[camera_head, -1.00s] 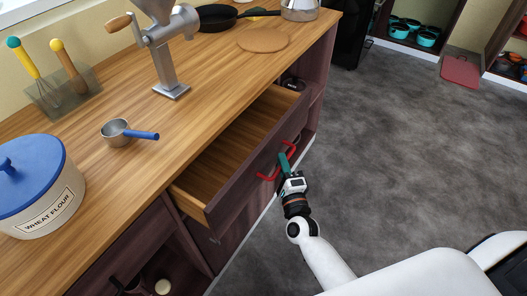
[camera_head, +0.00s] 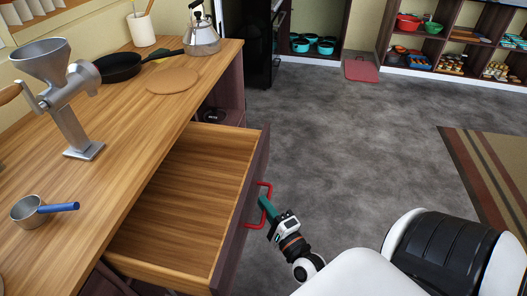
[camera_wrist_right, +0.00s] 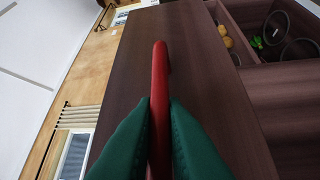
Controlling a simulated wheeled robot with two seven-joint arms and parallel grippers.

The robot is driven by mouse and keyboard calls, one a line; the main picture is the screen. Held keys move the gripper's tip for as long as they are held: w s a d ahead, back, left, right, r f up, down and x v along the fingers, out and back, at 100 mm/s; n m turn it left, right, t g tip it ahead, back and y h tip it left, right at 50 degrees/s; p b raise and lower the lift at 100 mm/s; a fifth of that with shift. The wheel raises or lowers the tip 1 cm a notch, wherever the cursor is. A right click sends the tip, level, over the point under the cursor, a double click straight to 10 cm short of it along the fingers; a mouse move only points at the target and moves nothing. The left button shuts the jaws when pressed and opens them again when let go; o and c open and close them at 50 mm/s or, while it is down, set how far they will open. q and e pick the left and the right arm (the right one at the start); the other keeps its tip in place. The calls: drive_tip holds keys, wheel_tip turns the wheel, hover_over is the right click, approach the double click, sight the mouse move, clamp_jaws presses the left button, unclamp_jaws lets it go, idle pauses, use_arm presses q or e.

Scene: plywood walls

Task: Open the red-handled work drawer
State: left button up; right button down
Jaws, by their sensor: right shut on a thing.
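The work drawer (camera_head: 190,200) stands pulled out from the wooden counter, its inside bare in the head view. Its dark front carries a red handle (camera_head: 248,223), which also shows upright in the right wrist view (camera_wrist_right: 160,75). My right gripper (camera_head: 266,207) is at the handle, with its green fingers on either side of the red bar, shut on it. The same green fingers show in the right wrist view (camera_wrist_right: 160,135). My left gripper is not in view.
A grey grinder (camera_head: 62,100), a blue-handled measuring cup (camera_head: 30,211), a black pan (camera_head: 119,67), a round board (camera_head: 172,81) and a kettle (camera_head: 201,38) stand on the counter. Grey floor (camera_head: 340,150) is clear right of the drawer. A striped rug (camera_head: 490,170) lies farther right.

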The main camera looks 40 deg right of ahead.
drive_tip(key=c, duration=1.5)
unclamp_jaws()
drive_tip(key=shift+s, duration=0.1)
drive_tip(key=s+a+f+b, duration=0.1)
drive_tip(key=s+b, duration=0.1)
drive_tip(key=s, duration=0.9)
drive_tip(key=shift+s+a+f, duration=0.3)
drive_tip(key=shift+s, duration=0.05)
